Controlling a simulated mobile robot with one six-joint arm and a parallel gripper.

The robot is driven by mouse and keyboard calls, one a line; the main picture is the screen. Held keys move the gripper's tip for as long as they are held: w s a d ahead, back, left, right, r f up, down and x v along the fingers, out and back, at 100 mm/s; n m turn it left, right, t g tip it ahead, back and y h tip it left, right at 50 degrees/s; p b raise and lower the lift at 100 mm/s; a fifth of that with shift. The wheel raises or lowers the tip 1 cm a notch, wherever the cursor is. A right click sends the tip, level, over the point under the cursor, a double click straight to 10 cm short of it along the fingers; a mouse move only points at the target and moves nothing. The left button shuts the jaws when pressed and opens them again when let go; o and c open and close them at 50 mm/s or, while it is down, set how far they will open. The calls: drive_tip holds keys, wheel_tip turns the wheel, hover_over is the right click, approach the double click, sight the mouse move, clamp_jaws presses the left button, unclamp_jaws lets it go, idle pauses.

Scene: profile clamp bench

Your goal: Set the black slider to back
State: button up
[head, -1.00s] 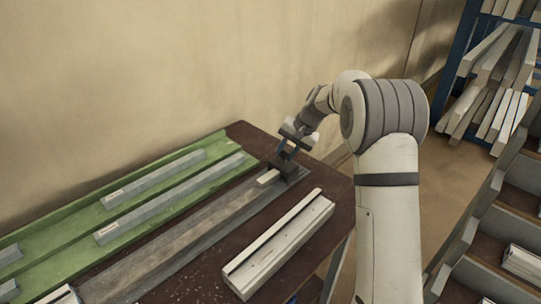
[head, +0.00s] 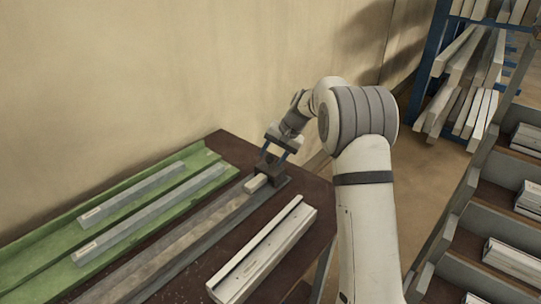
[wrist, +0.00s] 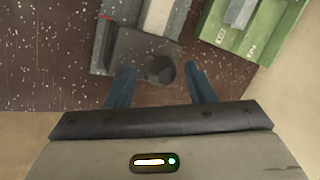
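The black slider (head: 273,173) is a dark block at the far right end of a long grey rail (head: 187,243), in the head view. In the wrist view the dark block (wrist: 140,48) shows with a round dark knob (wrist: 160,69) on its near side. My gripper (head: 274,156) is over the block, its blue fingers pointing down. In the wrist view my gripper (wrist: 160,76) is open, one finger on either side of the knob, with gaps on both sides. Whether a fingertip touches the block is not clear.
A pale bar (head: 256,183) lies on the rail against the block. A green channel (head: 200,157) with grey bars runs alongside at left. A white profile (head: 262,250) lies on the brown bench (head: 232,147) at right. A wall stands behind; bins (head: 490,205) are at far right.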

drive_tip(key=shift+d+r, duration=0.1)
drive_tip(key=shift+r, duration=0.05)
drive_tip(key=v, duration=0.7)
drive_tip(key=shift+r, duration=0.25)
drive_tip(key=shift+s+d, duration=0.1)
drive_tip(key=shift+s, duration=0.05)
